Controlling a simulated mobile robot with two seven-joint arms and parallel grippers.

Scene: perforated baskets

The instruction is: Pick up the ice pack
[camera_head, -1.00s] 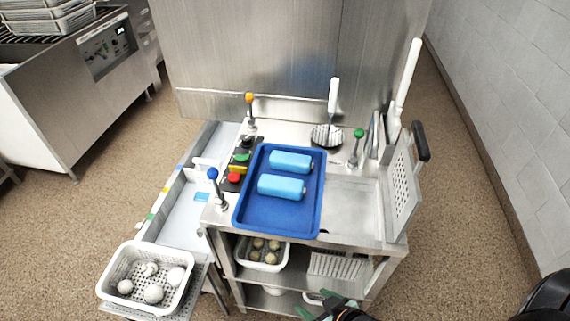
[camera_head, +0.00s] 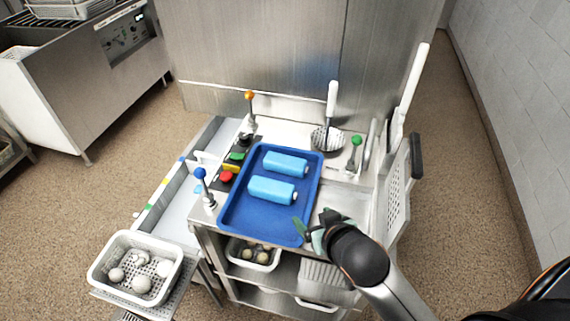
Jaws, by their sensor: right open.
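Two light blue ice packs lie on a dark blue tray (camera_head: 262,222) on the steel counter. The far ice pack (camera_head: 285,164) is near the tray's back. The near ice pack (camera_head: 272,190) lies just in front of it. My right gripper (camera_head: 308,234) is open and empty at the tray's front right corner, to the right of and nearer than the near pack. My dark wrist hides part of the counter there. My left gripper is not in view.
A white perforated basket with pale round items (camera_head: 135,268) stands at the lower left. Another basket (camera_head: 252,256) sits on the shelf below. Upright blue (camera_head: 200,174), orange (camera_head: 249,96) and green-topped (camera_head: 356,140) levers surround the tray. A skimmer (camera_head: 328,138) stands behind it.

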